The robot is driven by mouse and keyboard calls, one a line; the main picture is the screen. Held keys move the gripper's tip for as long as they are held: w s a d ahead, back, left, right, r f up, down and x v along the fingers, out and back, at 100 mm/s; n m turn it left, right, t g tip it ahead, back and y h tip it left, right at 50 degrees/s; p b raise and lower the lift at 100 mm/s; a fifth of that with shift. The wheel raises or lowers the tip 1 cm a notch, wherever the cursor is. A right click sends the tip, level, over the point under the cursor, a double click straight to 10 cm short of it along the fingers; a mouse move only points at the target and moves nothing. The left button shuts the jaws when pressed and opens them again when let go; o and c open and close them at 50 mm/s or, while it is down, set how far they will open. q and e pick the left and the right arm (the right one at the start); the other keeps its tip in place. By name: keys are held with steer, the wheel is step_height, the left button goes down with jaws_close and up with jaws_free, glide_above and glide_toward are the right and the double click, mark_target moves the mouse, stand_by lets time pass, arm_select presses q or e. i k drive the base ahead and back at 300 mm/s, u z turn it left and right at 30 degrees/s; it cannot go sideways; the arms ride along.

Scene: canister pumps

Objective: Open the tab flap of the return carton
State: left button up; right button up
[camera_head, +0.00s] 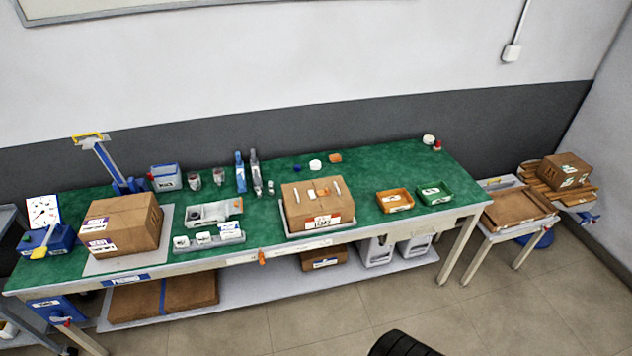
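Two closed brown cartons stand on the green bench top. The middle carton (334,198) sits on a pale tray (350,230); it has a white and red label on its front and small white and orange marks or parts on its top. The left carton (124,222) stands on a grey mat (172,216) and bears purple and white labels. The print is too small to tell which one is the return carton. No tab flap stands visibly raised on either. Neither of my grippers is in view.
The green bench (290,230) also carries an orange tray (395,200), a green tray (434,193), a grey parts tray (213,212), bottles and a blue stand (128,186).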

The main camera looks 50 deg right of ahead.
mark_target(341, 196)
steer(key=z, duration=0.4)
steer(key=i, duration=0.7)
steer(key=z, duration=0.65)
